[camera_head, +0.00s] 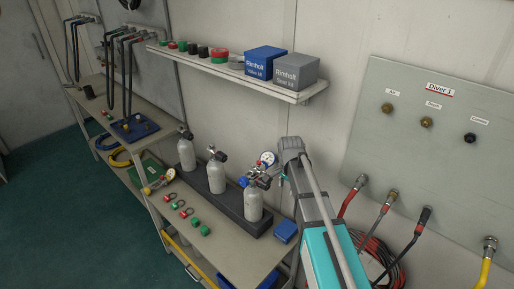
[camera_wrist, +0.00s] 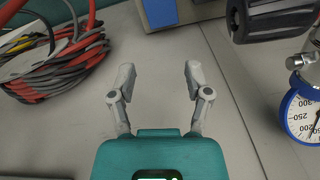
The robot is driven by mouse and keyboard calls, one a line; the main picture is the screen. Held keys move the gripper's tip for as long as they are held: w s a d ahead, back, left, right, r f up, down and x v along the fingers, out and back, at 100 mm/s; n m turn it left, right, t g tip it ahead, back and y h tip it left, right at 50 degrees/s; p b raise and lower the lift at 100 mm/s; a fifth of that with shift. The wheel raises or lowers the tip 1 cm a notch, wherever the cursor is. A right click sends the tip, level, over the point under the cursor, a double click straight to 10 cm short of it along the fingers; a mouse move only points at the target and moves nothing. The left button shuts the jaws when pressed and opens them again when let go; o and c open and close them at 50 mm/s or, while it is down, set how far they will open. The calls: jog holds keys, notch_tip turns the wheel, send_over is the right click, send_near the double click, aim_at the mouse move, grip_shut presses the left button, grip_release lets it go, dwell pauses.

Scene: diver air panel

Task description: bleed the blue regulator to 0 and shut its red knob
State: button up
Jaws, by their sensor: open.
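The blue regulator (camera_head: 262,180) with its round gauge (camera_head: 268,159) sits on top of the rightmost grey cylinder (camera_head: 253,205) in the bench rack. In the wrist view a blue-rimmed gauge (camera_wrist: 303,115) is at the right edge, partly cut off, with 250 and 300 readable; its full needle position is unclear. A black ribbed knob (camera_wrist: 270,18) is at the top right. I cannot make out the red knob for certain. My gripper (camera_wrist: 159,76) is open and empty, left of the gauge and apart from it. In the head view my arm hides most of it.
A blue box (camera_head: 285,231) stands on the bench right of the rack; a blue box also shows atop the wrist view (camera_wrist: 165,12). Coiled hoses (camera_wrist: 60,65) lie at left there. A shelf (camera_head: 220,66) overhangs behind; the Diver 1 panel (camera_head: 430,150) is at right.

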aim_at(259, 162)
jog(key=w+a+r+m+p, duration=0.2)
jog(key=w+a+r+p, duration=0.1)
jog(key=r, duration=0.1)
jog(key=w+a+r+m+p, duration=0.2)
jog(key=a+r+p, duration=0.1)
jog(key=r+p, duration=0.1)
jog(key=w+a+r+m+p, duration=0.1)
jog(key=w+a+r+p, duration=0.2)
jog(key=a+r, duration=0.1)
jog(key=shift+w+r+m+p, duration=0.2)
jog(key=shift+w+m+p, duration=0.15)
jog(key=shift+m+p, duration=0.05)
jog(key=shift+w+a+r+p, duration=0.25)
jog(key=shift+a+p, duration=0.05)
jog(key=shift+a, duration=0.05)
jog(key=shift+m, duration=0.3)
jog(key=shift+f, duration=0.2)
jog(key=shift+f+b, duration=3.6)
jog(key=shift+b, duration=0.25)
jog(key=shift+c, duration=0.3)
